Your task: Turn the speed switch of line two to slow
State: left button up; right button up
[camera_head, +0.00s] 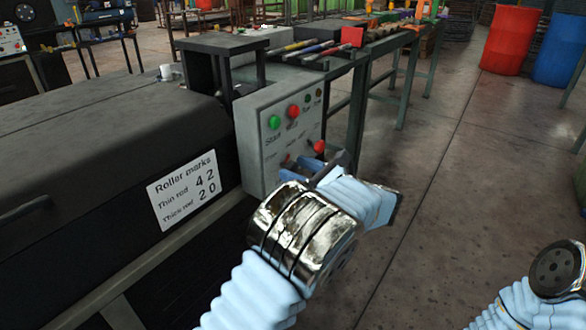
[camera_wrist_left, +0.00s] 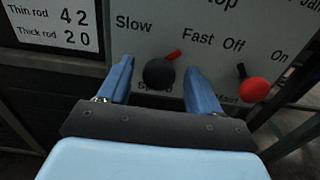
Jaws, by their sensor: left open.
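The speed switch (camera_wrist_left: 159,73) is a round dark knob with a red pointer in the left wrist view. It sits between the labels Slow and Fast, and its pointer leans up and right, towards Fast. My left gripper (camera_wrist_left: 160,66) is open, with one blue finger on each side of the knob; I cannot tell whether they touch it. In the head view my left gripper (camera_head: 308,174) is at the lower part of the grey control panel (camera_head: 258,150) and hides the speed switch there. No line number is readable. My right gripper is out of view.
A green button (camera_head: 274,122) and red button (camera_head: 293,111) are above. A dark machine cover (camera_head: 90,160) with a roller marks label (camera_head: 183,189) is left.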

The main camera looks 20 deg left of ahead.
pick_arm(q)
jog(key=shift+x, duration=0.95)
jog(key=shift+c, duration=0.5)
jog(key=c, duration=0.9)
